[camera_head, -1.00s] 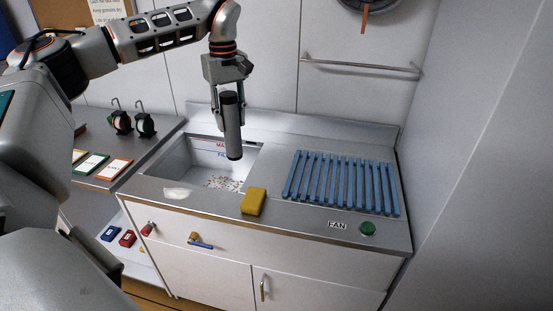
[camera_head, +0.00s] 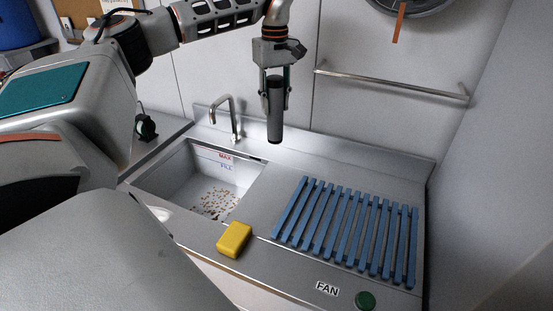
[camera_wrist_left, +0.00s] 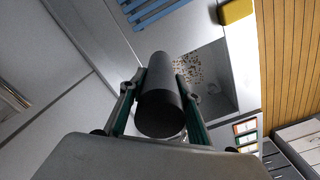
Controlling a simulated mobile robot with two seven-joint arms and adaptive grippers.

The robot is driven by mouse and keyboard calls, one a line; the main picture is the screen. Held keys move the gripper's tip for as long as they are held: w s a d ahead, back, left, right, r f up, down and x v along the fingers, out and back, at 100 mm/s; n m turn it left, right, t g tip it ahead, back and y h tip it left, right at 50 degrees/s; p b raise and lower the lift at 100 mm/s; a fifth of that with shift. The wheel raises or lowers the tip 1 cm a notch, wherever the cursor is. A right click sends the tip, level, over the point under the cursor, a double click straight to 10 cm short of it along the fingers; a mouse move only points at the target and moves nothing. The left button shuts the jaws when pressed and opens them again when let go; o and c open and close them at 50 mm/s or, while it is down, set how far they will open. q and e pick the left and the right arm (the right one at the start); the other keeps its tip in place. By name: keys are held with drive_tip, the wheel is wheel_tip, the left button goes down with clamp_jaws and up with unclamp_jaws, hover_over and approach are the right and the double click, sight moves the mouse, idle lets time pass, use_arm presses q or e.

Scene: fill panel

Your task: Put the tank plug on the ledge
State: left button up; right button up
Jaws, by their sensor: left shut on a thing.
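The tank plug (camera_head: 275,120) appears to be the dark grey cylinder in my left gripper (camera_head: 274,95). The gripper is shut on it, and the plug hangs upright, its lower end free. In the head view it shows in front of the counter's steel back ledge (camera_head: 350,152), right of the tap; I cannot tell its exact height. In the left wrist view the plug (camera_wrist_left: 163,98) sits between the two fingers, with the sink (camera_wrist_left: 215,75) beyond it. My right gripper is not in view.
The sink (camera_head: 165,175) has scattered bits on its floor. A curved tap (camera_head: 233,115) stands behind it. A yellow sponge (camera_head: 235,239) lies at the front edge. A blue slatted rack (camera_head: 345,225) covers the right counter. A wall rail (camera_head: 390,84) is above, and a green button (camera_head: 365,300) is in front.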

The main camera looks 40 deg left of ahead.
sight(275, 118)
use_arm(q)
wheel_tip(275, 118, down, 17)
idle(0.5)
drive_tip(key=o, duration=1.4)
wheel_tip(275, 118, up, 12)
drive_tip(key=shift+r, duration=0.1)
drive_tip(key=shift+s, duration=0.1)
